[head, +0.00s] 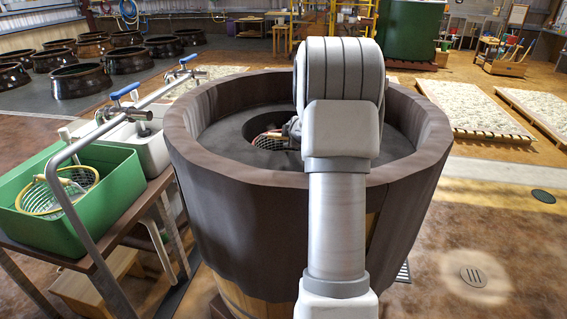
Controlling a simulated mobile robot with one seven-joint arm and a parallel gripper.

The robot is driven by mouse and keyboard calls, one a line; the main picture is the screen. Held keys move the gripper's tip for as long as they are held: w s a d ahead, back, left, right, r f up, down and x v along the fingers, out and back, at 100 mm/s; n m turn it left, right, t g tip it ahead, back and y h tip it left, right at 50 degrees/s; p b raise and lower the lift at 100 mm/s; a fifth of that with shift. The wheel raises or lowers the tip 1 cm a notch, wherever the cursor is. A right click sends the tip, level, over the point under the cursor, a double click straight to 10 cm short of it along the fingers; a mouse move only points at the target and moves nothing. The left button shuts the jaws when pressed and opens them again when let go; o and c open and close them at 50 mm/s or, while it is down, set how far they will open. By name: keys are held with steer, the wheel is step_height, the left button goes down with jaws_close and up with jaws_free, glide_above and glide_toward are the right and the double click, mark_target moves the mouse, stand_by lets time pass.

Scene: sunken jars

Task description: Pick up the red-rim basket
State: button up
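A wire basket with a reddish rim (268,137) sits low in the round dark opening in the middle of the big wooden tub (190,150). Only its left part shows; my arm hides the rest. My gripper (291,130) is a small dark shape at the basket's right side, mostly hidden behind my arm. It looks close to the rim, but I cannot tell whether it touches it or whether its fingers are open or shut.
A green basin (115,190) at left holds a yellow-rimmed wire basket (62,191). A metal pipe with blue-handled taps (125,92) runs beside the tub's left rim. Dark jars (80,78) stand sunken behind. Pale mats (470,110) lie at right; floor nearer is mostly clear.

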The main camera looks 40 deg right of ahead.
glide_toward(279, 135)
steer(key=x, duration=0.4)
steer(key=shift+f+b, duration=0.3)
steer(key=shift+f, duration=0.15)
steer(key=shift+p+x, duration=0.5)
steer(key=shift+x, duration=1.95)
steer(key=shift+d+r, duration=0.1)
jaws_close()
steer(key=shift+w+r, duration=0.15)
steer(key=shift+r, duration=0.1)
